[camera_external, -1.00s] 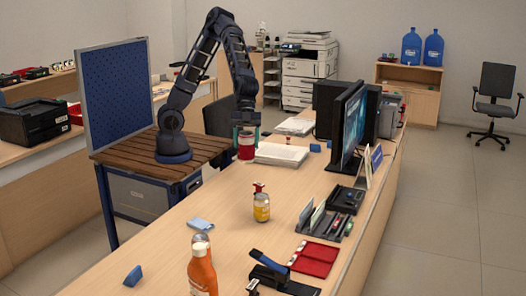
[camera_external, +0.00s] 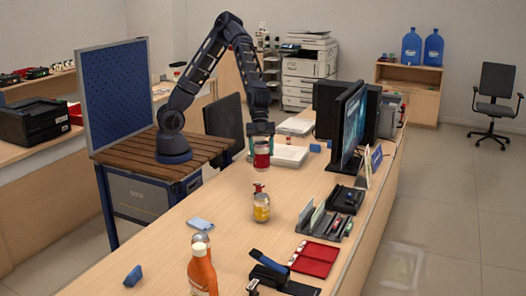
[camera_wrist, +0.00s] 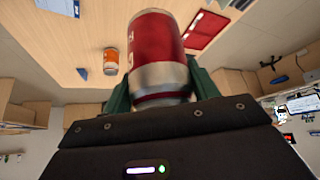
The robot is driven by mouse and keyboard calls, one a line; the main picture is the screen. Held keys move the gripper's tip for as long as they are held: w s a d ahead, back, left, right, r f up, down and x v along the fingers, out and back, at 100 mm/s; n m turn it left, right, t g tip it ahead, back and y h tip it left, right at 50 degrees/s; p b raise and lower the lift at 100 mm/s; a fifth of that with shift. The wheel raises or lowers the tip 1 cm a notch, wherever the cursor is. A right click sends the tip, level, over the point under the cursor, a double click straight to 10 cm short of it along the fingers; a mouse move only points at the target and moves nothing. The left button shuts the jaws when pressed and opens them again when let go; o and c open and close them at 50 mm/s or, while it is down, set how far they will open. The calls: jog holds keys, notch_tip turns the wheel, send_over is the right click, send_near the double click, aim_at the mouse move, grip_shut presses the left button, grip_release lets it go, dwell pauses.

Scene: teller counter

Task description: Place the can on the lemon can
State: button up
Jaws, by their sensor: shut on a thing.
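My gripper (camera_external: 262,141) is shut on a red can (camera_external: 262,156) with silvery ends and holds it above the counter. In the wrist view, the red can (camera_wrist: 156,50) sits between the green fingers of my gripper (camera_wrist: 160,92). The lemon can (camera_external: 262,208), yellow with a pale band, stands on the counter, nearer the external camera and lower in the picture than the held can. The two cans are apart.
A monitor (camera_external: 348,130) and a desk organizer (camera_external: 325,220) stand to the right. An orange bottle (camera_external: 202,274), a stapler (camera_external: 280,275) and a red wallet (camera_external: 315,258) are near the front. Counter left of the lemon can is mostly clear.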

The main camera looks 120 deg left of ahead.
notch_tip(320, 180, down, 11)
jog(key=shift+f, duration=0.15)
dwell(0.4)
jog(key=shift+f, duration=0.15)
jog(key=o, duration=1.2)
